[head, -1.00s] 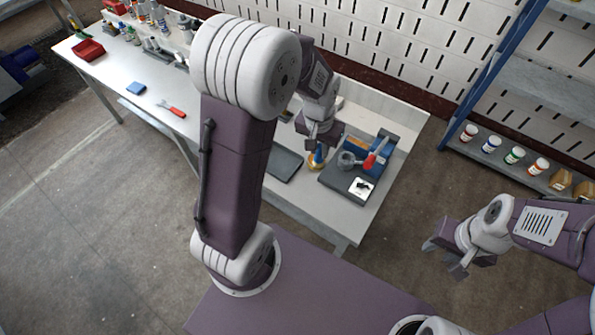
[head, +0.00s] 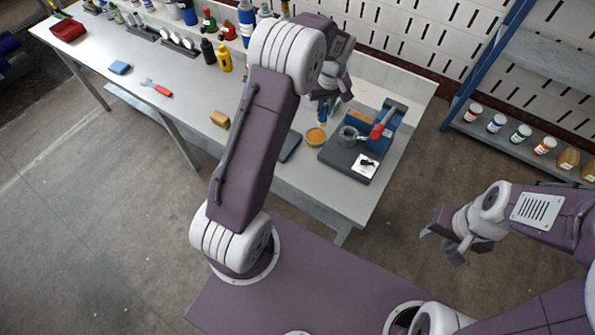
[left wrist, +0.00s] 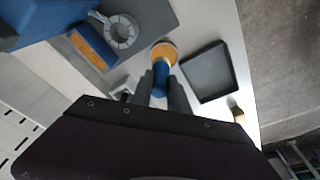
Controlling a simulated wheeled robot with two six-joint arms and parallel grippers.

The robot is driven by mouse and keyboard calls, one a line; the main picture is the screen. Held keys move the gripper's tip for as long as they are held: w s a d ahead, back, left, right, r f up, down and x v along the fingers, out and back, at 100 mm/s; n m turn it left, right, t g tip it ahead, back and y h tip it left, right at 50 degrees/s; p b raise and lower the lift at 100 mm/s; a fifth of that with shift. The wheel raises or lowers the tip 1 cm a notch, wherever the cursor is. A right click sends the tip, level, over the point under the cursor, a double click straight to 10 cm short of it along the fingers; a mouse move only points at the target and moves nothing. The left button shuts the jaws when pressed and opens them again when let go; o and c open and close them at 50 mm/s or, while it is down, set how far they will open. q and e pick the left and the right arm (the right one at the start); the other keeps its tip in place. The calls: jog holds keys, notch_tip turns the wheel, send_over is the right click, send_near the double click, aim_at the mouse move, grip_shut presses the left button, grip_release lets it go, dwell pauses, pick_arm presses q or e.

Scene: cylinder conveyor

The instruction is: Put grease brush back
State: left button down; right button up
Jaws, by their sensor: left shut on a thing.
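My left gripper (head: 327,100) is shut on the grease brush (head: 321,115), whose blue handle points down between the fingers. A round yellow-orange tin (head: 316,137) stands on the bench just below the brush. In the left wrist view the blue handle (left wrist: 160,77) sits between the fingertips (left wrist: 160,92), and the tin (left wrist: 163,53) shows beyond it. I cannot tell whether the brush's lower end touches the tin. My right gripper (head: 444,248) is open and empty, off to the right of the bench.
A dark board (head: 345,163) carries a grey ring (head: 348,136), a red-handled part (head: 377,131) and a blue block. A flat dark tray (left wrist: 207,72) lies beside the tin. A brown block (head: 219,118) and several bottles stand further left.

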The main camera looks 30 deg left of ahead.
pick_arm(q)
jog(key=shift+s+a+f, duration=0.1)
jog(key=shift+s+f, duration=0.05)
jog(key=shift+f, duration=0.2)
jog(key=s+a+f, duration=0.1)
jog(key=s+f, duration=0.2)
jog(key=s+a+f, duration=0.1)
jog(key=s+f, duration=0.3)
jog(key=s+a+f+b, duration=0.1)
jog(key=s+f, duration=0.2)
jog(key=s, duration=0.1)
jog(key=shift+s+f, duration=0.15)
jog(key=shift+f, duration=0.35)
jog(key=shift+f, duration=0.15)
jog(key=c, duration=1.3)
grip_release()
